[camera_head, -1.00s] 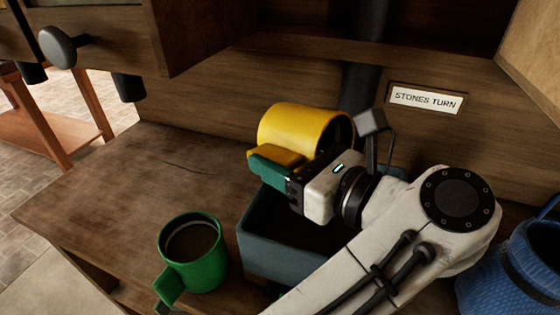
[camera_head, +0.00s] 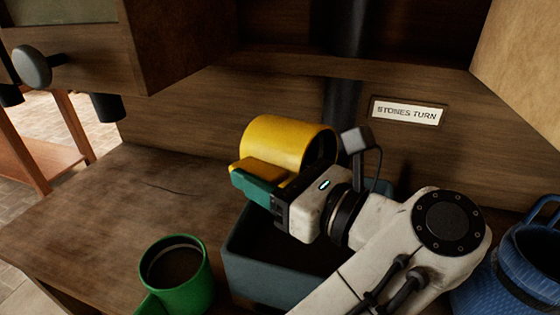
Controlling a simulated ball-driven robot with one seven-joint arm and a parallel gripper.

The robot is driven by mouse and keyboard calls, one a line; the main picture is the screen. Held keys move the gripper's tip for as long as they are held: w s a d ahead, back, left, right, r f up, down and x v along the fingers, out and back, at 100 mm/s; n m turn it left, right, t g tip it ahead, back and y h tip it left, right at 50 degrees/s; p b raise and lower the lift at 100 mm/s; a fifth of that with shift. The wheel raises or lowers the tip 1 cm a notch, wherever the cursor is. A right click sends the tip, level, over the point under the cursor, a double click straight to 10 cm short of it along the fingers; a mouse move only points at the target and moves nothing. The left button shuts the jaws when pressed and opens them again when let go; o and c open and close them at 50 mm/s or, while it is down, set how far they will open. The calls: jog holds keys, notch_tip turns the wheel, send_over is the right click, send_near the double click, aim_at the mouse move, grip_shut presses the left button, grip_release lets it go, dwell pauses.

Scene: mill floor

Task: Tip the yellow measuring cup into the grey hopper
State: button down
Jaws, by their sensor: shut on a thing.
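The yellow measuring cup (camera_head: 285,142) is held on its side above the far part of the grey hopper (camera_head: 262,275), its open mouth facing right. My gripper (camera_head: 262,182) is shut on the cup's yellow handle, with a green finger showing along it. The inside of the cup is dark and I cannot tell what it holds. The hopper is an open grey-blue box on the wooden bench; my arm hides its right side and much of its inside. I see nothing falling from the cup.
A green cup (camera_head: 178,275) with dark contents stands left of the hopper. A blue ridged container (camera_head: 525,262) stands at the right edge. A wooden panel with a "STONES TURN" sign (camera_head: 407,110) rises behind. The bench (camera_head: 110,205) is clear at left.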

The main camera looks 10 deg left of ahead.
jog(key=shift+r+t+y+b, duration=0.35)
jog(key=shift+y+b, duration=0.35)
jog(key=shift+b, duration=0.8)
jog(key=shift+r, duration=0.1)
jog(key=shift+r+p, duration=0.15)
jog(key=shift+p, duration=0.35)
jog(key=shift+r+p, duration=0.1)
jog(key=shift+p, duration=0.55)
jog(key=g+h+p, duration=0.1)
jog(key=h+p, duration=0.1)
jog(key=p, duration=0.3)
jog(key=r+g+h+p, duration=0.1)
jog(key=h+p, duration=0.1)
jog(key=p, duration=0.3)
jog(key=g+h+p, duration=0.1)
jog(key=h+p, duration=0.1)
jog(key=p, duration=0.3)
jog(key=shift+r, duration=0.3)
jog(key=h+p, duration=0.2)
jog(key=p, duration=0.2)
jog(key=r+g+h+p, duration=0.1)
jog(key=h+p, duration=0.1)
jog(key=p, duration=0.2)
jog(key=g+h+p, duration=0.1)
jog(key=h+p, duration=0.1)
jog(key=p, duration=0.3)
jog(key=shift+r, duration=0.35)
